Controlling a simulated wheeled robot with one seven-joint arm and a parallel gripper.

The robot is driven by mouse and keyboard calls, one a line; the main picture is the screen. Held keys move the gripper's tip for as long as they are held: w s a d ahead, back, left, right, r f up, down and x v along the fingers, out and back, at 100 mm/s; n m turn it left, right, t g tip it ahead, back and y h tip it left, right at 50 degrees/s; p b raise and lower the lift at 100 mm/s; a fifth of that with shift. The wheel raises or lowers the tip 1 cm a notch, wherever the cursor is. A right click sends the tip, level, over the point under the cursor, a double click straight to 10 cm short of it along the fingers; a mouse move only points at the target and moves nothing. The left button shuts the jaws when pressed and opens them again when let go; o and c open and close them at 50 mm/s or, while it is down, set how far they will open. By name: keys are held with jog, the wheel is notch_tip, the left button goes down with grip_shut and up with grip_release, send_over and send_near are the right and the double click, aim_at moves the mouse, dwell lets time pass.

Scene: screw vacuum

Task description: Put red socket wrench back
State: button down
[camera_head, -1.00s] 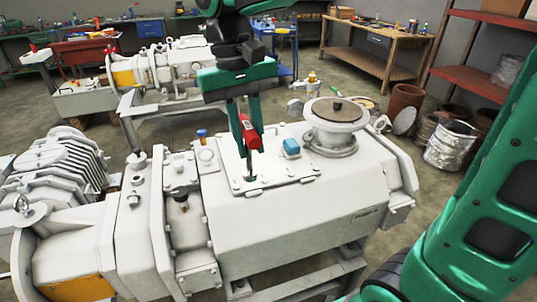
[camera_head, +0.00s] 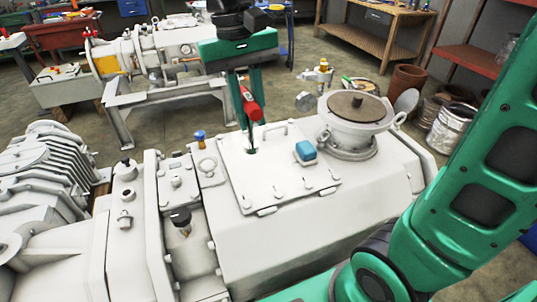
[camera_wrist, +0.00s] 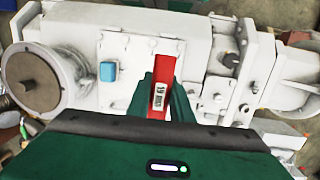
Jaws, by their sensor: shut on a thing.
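My gripper (camera_head: 245,100) is shut on the red socket wrench (camera_head: 251,106). The wrench hangs down between the fingers, with its dark shaft pointing at the white cover plate (camera_head: 285,178). Its lower end shows in front of the far left part of the plate; I cannot tell whether it touches. In the wrist view the red wrench (camera_wrist: 159,92) with a "19 mm" label sits between the green fingers. Several bolts (camera_head: 308,184) show along the plate's near edge. No holder for the wrench can be made out.
A blue block (camera_head: 305,151) lies on the plate, right of the wrench. A round flange (camera_head: 355,108) rises at the right of the white machine (camera_head: 330,225).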

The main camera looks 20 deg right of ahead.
jog(key=shift+a, duration=0.3)
jog(key=shift+w+d+f, duration=1.05)
jog(key=shift+d+f, duration=0.55)
jog(key=shift+f, duration=0.25)
jog(key=shift+w+d+f, duration=1.1)
jog(key=shift+d+f, duration=0.45)
jog(key=shift+f, duration=0.25)
jog(key=shift+w+d+f, duration=1.05)
jog(key=shift+d+f, duration=0.55)
jog(key=shift+f, duration=0.25)
jog(key=c, duration=1.6)
grip_release()
jog(key=shift+f, duration=0.1)
